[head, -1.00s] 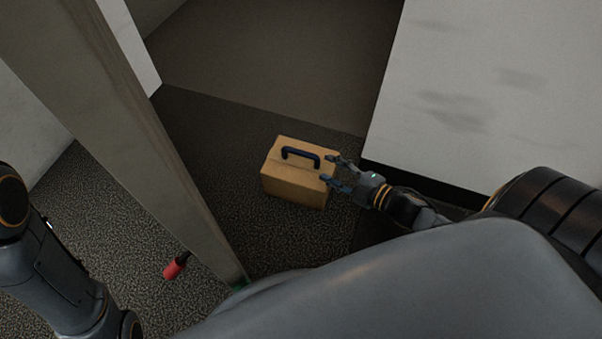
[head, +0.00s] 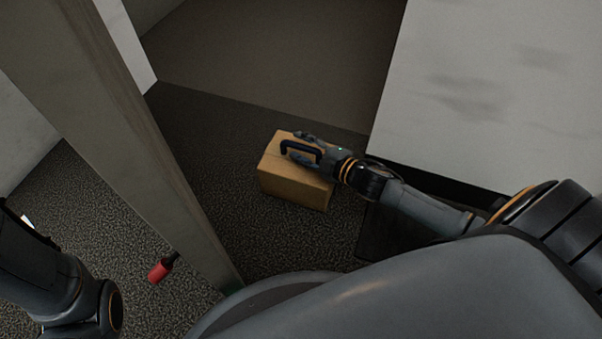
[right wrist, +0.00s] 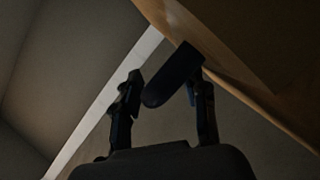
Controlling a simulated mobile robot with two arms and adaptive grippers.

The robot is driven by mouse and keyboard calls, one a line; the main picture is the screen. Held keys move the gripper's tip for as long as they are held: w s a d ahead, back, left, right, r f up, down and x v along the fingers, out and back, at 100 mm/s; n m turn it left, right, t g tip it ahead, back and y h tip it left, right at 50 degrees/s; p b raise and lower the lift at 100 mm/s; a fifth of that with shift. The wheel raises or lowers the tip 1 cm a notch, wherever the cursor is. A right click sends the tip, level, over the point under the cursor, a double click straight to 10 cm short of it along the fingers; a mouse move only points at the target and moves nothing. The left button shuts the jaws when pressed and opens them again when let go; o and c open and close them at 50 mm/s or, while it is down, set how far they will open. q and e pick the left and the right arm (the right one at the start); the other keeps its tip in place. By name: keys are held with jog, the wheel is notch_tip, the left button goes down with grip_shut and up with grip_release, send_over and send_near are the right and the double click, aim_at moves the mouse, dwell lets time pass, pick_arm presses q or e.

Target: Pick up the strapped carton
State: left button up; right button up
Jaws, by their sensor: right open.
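The carton (head: 285,185) is a tan box standing on the dark floor, with a dark carry handle (head: 284,147) arched over its top. My right gripper (head: 300,148) is at the handle, just over the carton's top, with its fingers open on either side of it. In the right wrist view the dark handle (right wrist: 172,78) reaches in between the two open fingers (right wrist: 166,95), and the carton (right wrist: 240,75) fills the upper right. Whether a finger touches the handle I cannot tell. My left gripper is out of view; only part of its arm shows.
A tall grey-brown post (head: 120,140) stands left of the carton. A small red-ended object (head: 160,270) shows near its foot. A white block (head: 480,90) with a dark base rises close on the right. Patterned floor (head: 280,245) in front of the carton is clear.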

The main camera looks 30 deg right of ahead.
jog(key=shift+c, duration=0.3)
grip_shut()
jog(key=shift+r, duration=0.2)
